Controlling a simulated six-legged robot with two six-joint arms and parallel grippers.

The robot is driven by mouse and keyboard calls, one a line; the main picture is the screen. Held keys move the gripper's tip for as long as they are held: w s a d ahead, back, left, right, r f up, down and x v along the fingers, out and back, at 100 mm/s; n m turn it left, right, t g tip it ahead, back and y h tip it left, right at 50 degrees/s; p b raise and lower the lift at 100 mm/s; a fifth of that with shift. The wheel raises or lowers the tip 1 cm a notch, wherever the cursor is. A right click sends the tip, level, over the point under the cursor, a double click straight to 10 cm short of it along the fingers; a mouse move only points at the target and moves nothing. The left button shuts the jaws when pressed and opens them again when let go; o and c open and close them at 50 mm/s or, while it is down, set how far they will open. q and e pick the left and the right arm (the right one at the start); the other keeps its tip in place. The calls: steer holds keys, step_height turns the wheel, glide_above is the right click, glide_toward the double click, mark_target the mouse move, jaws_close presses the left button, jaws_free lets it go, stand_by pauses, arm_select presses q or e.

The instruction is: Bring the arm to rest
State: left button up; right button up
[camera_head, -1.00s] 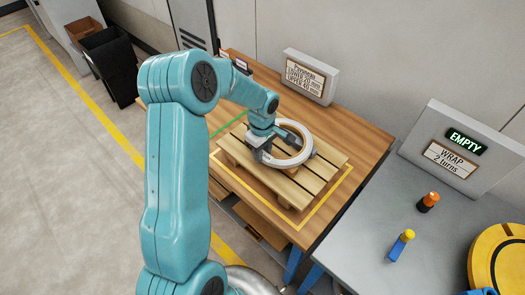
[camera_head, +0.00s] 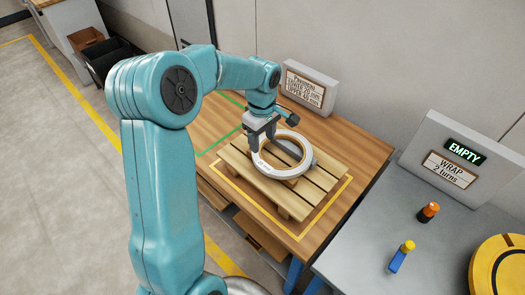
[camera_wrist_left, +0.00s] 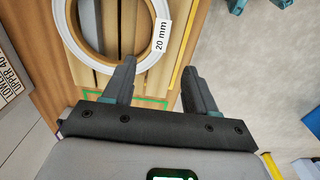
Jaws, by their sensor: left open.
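A white-rimmed coil (camera_head: 304,164) with a tan inner band lies flat on a slatted wooden pallet (camera_head: 325,180). In the left wrist view the coil (camera_wrist_left: 152,10) carries a "20 mm" label at its edge. My left gripper (camera_head: 262,143) is open and empty, above the coil's far left edge. My right gripper is not in view.
The wooden bench (camera_head: 358,143) bears yellow and green outlines and a thickness sign (camera_head: 304,88). At right a grey table (camera_head: 370,236) holds an orange-topped item (camera_head: 428,211), a yellow-topped blue item (camera_head: 401,256), a yellow disc (camera_head: 505,262) and an "EMPTY" sign (camera_head: 463,151).

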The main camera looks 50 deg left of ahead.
arm_select(q)
steer(key=shift+r, duration=0.95)
steer(key=shift+s, duration=0.15)
